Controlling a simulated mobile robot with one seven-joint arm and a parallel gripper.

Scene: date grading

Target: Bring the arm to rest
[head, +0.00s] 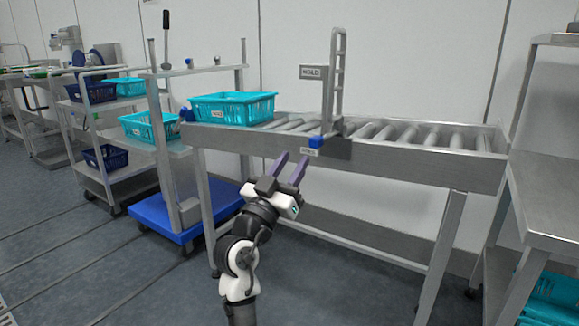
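My gripper (290,168) is in the head view near the middle, at the end of my raised black and white arm. Its two purple fingers stand apart with nothing visible between them, so it is open. It appears in front of the near side of the roller conveyor (400,165), below a blue block and a small label on the conveyor's edge. I cannot tell the exact gap between the fingers and the conveyor frame.
A teal crate (232,108) sits on the conveyor's left end, beside an upright HOLD sign (312,72). A steel table (550,205) stands right. Floor around my arm is clear.

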